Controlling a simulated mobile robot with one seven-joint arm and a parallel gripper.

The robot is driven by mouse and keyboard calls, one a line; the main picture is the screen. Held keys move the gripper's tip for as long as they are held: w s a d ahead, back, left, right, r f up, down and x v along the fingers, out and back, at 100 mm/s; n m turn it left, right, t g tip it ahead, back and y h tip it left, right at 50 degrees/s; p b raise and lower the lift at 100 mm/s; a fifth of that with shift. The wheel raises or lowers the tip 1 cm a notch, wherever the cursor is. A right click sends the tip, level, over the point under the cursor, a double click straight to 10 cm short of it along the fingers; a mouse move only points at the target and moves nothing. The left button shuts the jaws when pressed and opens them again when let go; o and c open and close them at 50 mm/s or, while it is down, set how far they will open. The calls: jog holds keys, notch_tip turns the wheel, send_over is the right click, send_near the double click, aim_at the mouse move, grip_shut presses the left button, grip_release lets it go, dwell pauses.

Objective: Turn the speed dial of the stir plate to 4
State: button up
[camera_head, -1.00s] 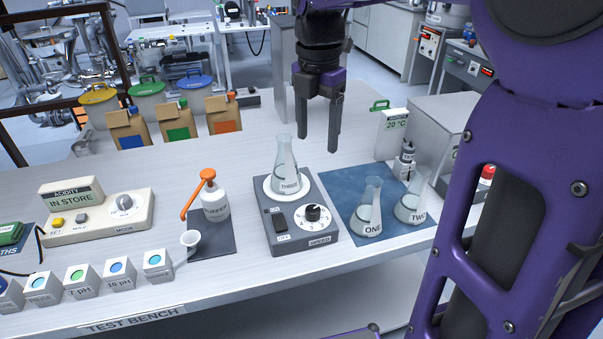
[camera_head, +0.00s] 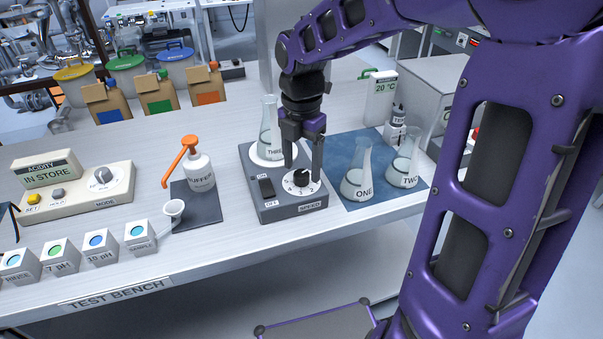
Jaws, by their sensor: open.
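The stir plate (camera_head: 279,214) is a dark grey box on the bench, with a rocker switch (camera_head: 266,188) on its left front marked ON and OFF. My gripper (camera_head: 302,173) points down over the dial, open, with one finger on each side of the knob. I cannot tell whether the fingers touch it. The dial's pointer and most numbers are too small or covered to read. A flask marked THREE (camera_head: 268,133) stands on the plate's round white top, partly behind my gripper.
Flasks ONE (camera_head: 357,184) and TWO (camera_head: 404,172) stand on a blue mat (camera_head: 385,203) close to the right. A buffer bottle (camera_head: 201,174) with an orange pump and a small white cup (camera_head: 174,208) stand left. The bench's front edge is close below the plate.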

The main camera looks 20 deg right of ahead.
jog(key=shift+f, duration=0.85)
grip_shut()
